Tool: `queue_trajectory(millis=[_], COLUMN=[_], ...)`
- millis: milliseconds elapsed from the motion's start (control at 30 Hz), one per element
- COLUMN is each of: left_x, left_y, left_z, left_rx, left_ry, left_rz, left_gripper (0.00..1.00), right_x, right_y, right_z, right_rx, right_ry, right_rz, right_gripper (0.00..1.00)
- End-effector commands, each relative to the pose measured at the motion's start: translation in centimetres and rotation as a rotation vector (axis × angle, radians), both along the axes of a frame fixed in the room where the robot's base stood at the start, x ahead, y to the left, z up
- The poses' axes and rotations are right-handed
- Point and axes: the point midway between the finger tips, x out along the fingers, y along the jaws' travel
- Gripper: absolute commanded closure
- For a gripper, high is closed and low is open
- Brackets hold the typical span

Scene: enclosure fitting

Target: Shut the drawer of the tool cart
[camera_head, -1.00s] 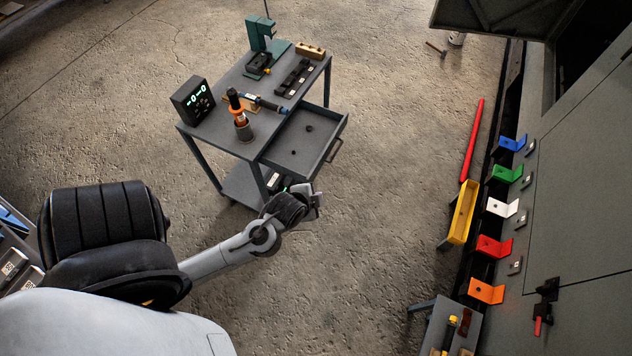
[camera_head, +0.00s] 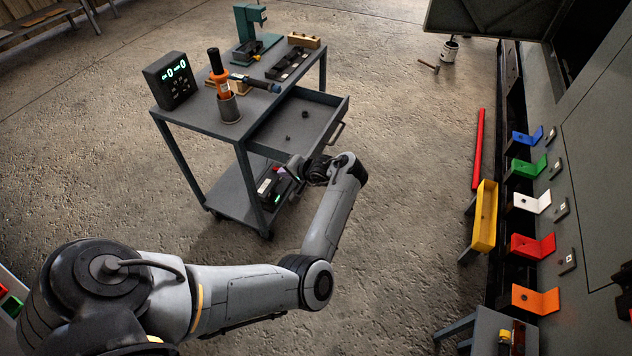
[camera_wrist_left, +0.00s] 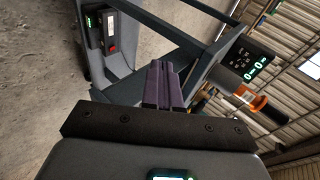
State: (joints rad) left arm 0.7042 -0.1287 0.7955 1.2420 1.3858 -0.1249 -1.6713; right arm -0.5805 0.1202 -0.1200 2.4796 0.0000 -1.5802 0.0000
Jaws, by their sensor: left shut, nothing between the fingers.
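The grey tool cart (camera_head: 195,118) stands left of centre in the head view. Its drawer (camera_head: 268,138) is pulled out toward the right, with its handle (camera_head: 337,133) on the outer front. My left gripper (camera_head: 291,167) is near the drawer's near side, at about its lower edge; I cannot tell whether it touches. In the left wrist view its purple-grey fingers (camera_wrist_left: 164,86) are together and empty, with dark cart panels close beyond them. My right gripper is not in view.
The cart top holds a display box (camera_head: 171,80), an orange-handled tool in a cup (camera_head: 229,106) and a green press (camera_head: 248,30). A device (camera_head: 273,187) lies on the lower shelf. Bare floor separates the drawer from the yellow bin (camera_head: 485,215) and panel at right.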

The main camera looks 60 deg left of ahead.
Motion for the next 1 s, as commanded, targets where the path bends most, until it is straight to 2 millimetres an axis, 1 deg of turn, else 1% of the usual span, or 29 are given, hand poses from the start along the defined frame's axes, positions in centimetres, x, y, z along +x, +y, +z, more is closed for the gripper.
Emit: queue_trajectory(millis=[33,133,200,267,300,400,500,567,700,833,1000], left_x=[2.2,6.1,8.8,10.8,11.9,14.1,15.6,16.1,16.7,16.7,16.8], left_y=[-1.2,-3.2,-4.3,-5.0,-5.3,-5.8,-6.1,-6.1,-5.8,-5.1,-3.5], left_z=[-2.8,-3.8,-3.7,-3.1,-2.6,-0.8,1.0,1.7,2.4,1.6,-0.7], left_rx=[-0.045,-0.124,-0.163,-0.187,-0.198,-0.212,-0.214,-0.214,-0.213,-0.212,-0.213], left_ry=[-0.045,-0.129,-0.192,-0.248,-0.284,-0.362,-0.416,-0.438,-0.462,-0.465,-0.463], left_rz=[0.012,0.021,0.015,0.009,0.006,-0.001,-0.011,-0.014,-0.016,-0.014,-0.014], left_gripper=[1.0,1.0,1.0,1.0,1.0,1.0,1.0,1.0,1.0,1.0,1.0], right_x=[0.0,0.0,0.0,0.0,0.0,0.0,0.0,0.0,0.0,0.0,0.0], right_y=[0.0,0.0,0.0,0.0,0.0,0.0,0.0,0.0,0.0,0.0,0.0], right_z=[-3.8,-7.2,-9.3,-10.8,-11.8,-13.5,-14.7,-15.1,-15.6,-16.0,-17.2], right_rx=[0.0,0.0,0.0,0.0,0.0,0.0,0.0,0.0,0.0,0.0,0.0], right_ry=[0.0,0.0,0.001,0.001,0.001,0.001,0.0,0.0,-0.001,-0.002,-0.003], right_rz=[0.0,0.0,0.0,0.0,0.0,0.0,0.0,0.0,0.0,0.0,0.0], right_gripper=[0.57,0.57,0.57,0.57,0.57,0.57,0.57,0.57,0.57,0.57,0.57])
